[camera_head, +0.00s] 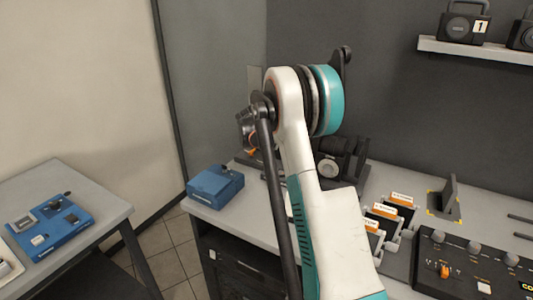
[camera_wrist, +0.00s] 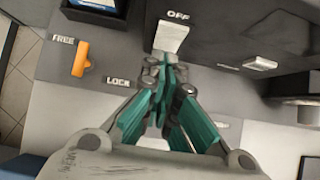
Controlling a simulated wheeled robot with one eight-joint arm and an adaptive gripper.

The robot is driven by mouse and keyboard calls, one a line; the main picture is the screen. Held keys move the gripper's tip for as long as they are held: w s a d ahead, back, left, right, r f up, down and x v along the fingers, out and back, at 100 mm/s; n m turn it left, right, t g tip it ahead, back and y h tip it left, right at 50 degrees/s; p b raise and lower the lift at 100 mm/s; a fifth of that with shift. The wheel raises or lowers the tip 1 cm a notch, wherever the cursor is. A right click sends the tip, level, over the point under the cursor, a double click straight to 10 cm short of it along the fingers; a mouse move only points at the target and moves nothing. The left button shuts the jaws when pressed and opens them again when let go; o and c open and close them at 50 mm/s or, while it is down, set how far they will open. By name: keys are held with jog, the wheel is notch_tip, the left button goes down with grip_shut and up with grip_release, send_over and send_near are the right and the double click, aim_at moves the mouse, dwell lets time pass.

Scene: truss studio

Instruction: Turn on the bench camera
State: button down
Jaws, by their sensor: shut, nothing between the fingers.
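In the wrist view, a pale rocker switch (camera_wrist: 171,37) sits on a dark housing (camera_wrist: 235,30), with the word OFF printed above it. My gripper (camera_wrist: 163,72) has teal fingers drawn together with nothing between them. Its tips are just below the switch in the picture; I cannot tell whether they touch it. An orange lever (camera_wrist: 81,58) lies left of the tips, between the labels FREE and LOCK, upright in the picture. In the head view, a black camera-like device (camera_head: 338,160) stands on the bench, partly hidden behind my arm. My fingertips are hidden there.
A blue box (camera_head: 215,186) sits at the bench's left end. Orange-labelled holders (camera_head: 385,212) and a dark control panel (camera_head: 470,262) stand to the right. A shelf (camera_head: 470,50) hangs on the back wall. A separate table (camera_head: 100,200) with a blue tray is at left.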

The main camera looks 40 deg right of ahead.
jog(key=shift+d, duration=0.15)
jog(key=shift+w+d+f, duration=0.2)
jog(key=shift+d, duration=0.1)
dwell(0.3)
jog(key=shift+r, duration=0.15)
jog(key=shift+r+p, duration=0.55)
jog(key=shift+r, duration=0.15)
